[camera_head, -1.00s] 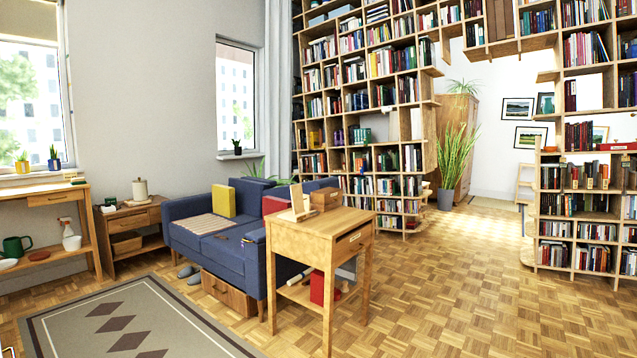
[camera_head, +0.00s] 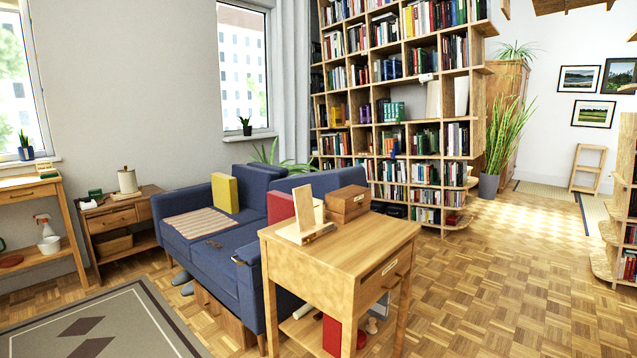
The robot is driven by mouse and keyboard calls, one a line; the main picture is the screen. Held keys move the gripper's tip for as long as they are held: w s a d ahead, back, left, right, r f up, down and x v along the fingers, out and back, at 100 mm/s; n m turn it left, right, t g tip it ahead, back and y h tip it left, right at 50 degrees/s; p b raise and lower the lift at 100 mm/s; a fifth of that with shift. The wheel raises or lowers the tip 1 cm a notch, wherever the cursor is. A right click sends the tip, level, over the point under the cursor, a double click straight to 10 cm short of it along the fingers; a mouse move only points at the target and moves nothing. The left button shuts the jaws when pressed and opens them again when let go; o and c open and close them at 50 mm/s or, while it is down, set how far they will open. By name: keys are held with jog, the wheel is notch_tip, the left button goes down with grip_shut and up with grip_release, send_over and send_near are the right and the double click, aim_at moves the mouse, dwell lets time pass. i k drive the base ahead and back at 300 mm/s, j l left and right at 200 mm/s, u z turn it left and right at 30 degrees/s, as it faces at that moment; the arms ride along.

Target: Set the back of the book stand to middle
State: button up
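The wooden book stand (camera_head: 303,213) stands on top of a small wooden side table (camera_head: 372,246), near its left back part. Its light back board looks nearly upright, rising from a low base. Which notch the back rests in is too small to tell. A brown wooden box (camera_head: 347,203) sits just right of and behind the stand. My gripper does not show in this view.
A blue sofa (camera_head: 212,250) stands behind and left of the side table, with yellow and red cushions. A patterned rug (camera_head: 97,329) lies at lower left. Open parquet floor (camera_head: 500,290) lies to the right. A tall bookshelf (camera_head: 397,62) fills the back.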

aim_at(303, 196)
jog(key=i+l, duration=0.1)
jog(key=i, duration=0.35)
jog(key=i+l+u, duration=0.1)
jog(key=i, duration=0.3)
jog(key=i+l+u, duration=0.1)
jog(key=i, duration=0.35)
jog(key=i+l, duration=0.3)
jog(key=i, duration=0.15)
jog(key=i+l+u, duration=0.1)
jog(key=i, duration=0.3)
jog(key=l, duration=0.1)
